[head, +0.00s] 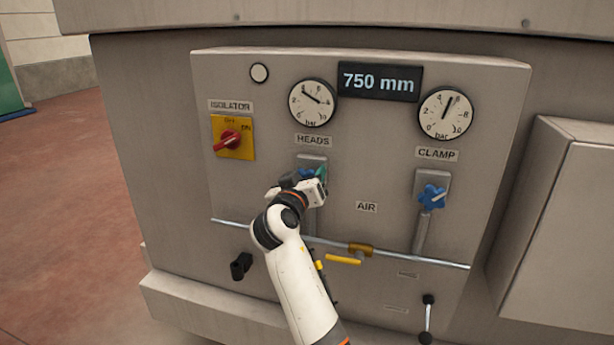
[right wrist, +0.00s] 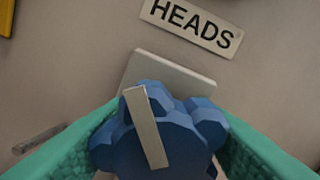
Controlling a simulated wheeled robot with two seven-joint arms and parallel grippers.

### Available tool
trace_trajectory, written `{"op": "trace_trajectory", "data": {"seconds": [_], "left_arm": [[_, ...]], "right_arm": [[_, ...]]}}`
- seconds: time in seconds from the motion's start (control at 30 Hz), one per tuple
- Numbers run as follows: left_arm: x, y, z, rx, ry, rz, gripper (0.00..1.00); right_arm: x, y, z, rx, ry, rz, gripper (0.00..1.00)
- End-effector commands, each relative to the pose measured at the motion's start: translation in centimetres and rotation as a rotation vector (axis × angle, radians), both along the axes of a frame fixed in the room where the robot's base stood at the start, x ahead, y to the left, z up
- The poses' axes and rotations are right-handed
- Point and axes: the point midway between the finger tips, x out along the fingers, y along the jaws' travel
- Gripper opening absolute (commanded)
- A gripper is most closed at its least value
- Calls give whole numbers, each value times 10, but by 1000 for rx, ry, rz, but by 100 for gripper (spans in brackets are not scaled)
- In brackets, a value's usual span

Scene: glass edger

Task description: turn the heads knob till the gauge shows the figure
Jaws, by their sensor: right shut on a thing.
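The heads knob (right wrist: 165,135) is blue and lobed with a pale pointer bar, below the HEADS label (right wrist: 193,22). My right gripper (head: 316,178) is shut on it, with a green finger on each side in the right wrist view. In the head view the gripper hides most of the knob. The heads gauge (head: 313,103) is a round white dial marked in bar above the label. Its needle lies on a slant, with one end near the 4 at upper left. My left gripper is not in view.
The blue clamp knob (head: 433,197) sits to the right, under the clamp gauge (head: 446,113). A display (head: 380,82) reads 750 mm. A red isolator switch (head: 229,140) is at left. A yellow-handled valve (head: 343,259) and a thin pipe (head: 425,261) lie lower down.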

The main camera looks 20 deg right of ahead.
Motion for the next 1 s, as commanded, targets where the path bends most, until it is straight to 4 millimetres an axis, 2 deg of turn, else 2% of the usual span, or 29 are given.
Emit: {"op": "trace_trajectory", "data": {"seconds": [0.5, 1.0], "left_arm": [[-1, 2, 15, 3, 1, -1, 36], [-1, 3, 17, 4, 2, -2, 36]], "right_arm": [[0, -3, 1, -274, 186, -5, 26], [0, -3, 1, -323, 217, -6, 26]]}}
